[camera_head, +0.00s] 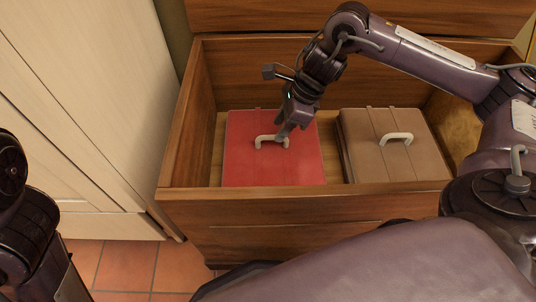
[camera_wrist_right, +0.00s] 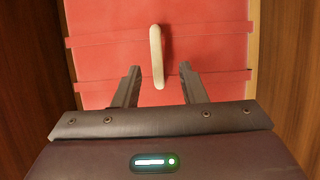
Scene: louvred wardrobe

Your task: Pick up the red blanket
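The red blanket (camera_head: 245,160) lies flat in the left part of an open wooden drawer, looking like a folded red case with a pale handle (camera_head: 271,139) on top. It also fills the right wrist view (camera_wrist_right: 205,45), with the handle (camera_wrist_right: 157,50) upright in the picture. My right gripper (camera_head: 283,134) is just above it at the handle's right end. In the right wrist view its two fingers (camera_wrist_right: 158,72) are apart, one on each side of the handle's near end, with gaps visible. My left gripper is not visible; only part of my left arm shows at the left edge.
A brown case (camera_head: 385,160) with a pale handle lies right of the red one in the drawer (camera_head: 300,202). The drawer walls stand around both. A pale louvred wardrobe door (camera_head: 90,100) is at left. Tiled floor (camera_head: 130,265) shows at lower left.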

